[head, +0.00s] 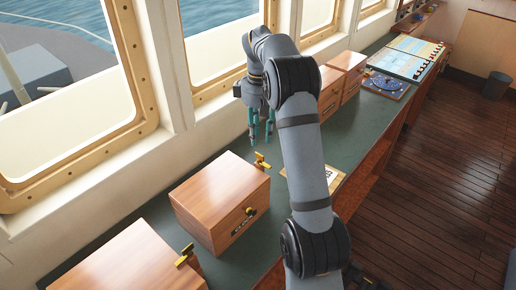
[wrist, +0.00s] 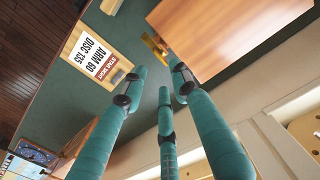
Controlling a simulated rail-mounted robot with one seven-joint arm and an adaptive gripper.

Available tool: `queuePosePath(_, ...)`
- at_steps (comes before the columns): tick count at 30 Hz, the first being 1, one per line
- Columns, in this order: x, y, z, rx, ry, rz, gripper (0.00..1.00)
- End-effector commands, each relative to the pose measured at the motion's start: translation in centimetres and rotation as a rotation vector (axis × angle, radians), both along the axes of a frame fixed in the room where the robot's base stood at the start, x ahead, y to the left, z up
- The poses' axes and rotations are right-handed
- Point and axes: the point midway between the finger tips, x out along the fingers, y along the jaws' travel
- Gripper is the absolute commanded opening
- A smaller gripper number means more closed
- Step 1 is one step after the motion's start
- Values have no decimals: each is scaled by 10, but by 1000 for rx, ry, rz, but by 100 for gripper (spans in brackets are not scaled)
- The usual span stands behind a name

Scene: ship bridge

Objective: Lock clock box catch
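A wooden box (head: 222,195) with a dark label and a brass-and-black knob (head: 250,211) on its front stands on the green counter; I cannot tell if it is the clock box. A brass catch (head: 262,161) sticks out at its far right corner. In the wrist view the box (wrist: 235,35) is at the upper right, with the catch (wrist: 154,46) at its edge near my fingertips. My gripper (head: 261,130) points down beyond the catch, apart from it. Its teal fingers (wrist: 158,75) are spread with nothing between them.
Another wooden box (head: 130,262) with a brass catch (head: 184,255) stands nearest. More boxes (head: 330,92) and a chart board (head: 408,58) stand farther along. A printed placard (wrist: 97,52) lies beside the box. Windows line the left wall.

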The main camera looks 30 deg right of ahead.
Motion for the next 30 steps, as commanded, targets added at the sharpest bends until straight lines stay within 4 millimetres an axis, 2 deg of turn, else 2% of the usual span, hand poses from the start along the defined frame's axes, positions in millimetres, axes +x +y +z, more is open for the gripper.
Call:
queuePosePath(1, -1, 0, -12, 2, 4, 0, 29)
queuePosePath(6, -2, 0, -41, 2, 4, -2, 29)
queuePosePath(12, -1, 1, -61, 1, 1, -2, 29)
queuePosePath(23, 0, 0, -66, 0, -1, -4, 28)
queuePosePath(30, 0, 0, -65, 0, -1, -3, 14)
